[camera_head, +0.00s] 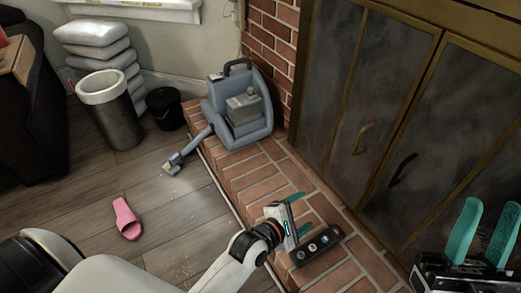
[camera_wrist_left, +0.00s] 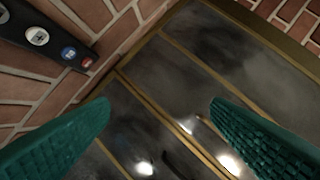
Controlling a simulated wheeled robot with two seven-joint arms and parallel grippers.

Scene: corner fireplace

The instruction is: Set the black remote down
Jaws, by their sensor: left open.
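The black remote (camera_head: 318,246), with several round coloured buttons, lies on the brick hearth (camera_head: 262,183) in the head view. It also shows at the upper left of the left wrist view (camera_wrist_left: 66,48), partly cut off by the picture edge. My left gripper (camera_head: 296,212) is just beside the remote, over the hearth. Its teal fingers are wide apart in the left wrist view (camera_wrist_left: 160,112), with nothing between them. The remote is outside the fingers. My right gripper (camera_head: 484,222) is at the lower right, with its two teal fingers apart and empty.
The fireplace doors (camera_head: 385,110) stand behind the hearth. A grey vacuum-like machine (camera_head: 236,110) sits on the hearth's far end. A grey bin (camera_head: 112,110), a black bucket (camera_head: 164,108) and stacked cushions (camera_head: 95,42) are at the back left. A pink slipper (camera_head: 126,218) lies on open wooden floor.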

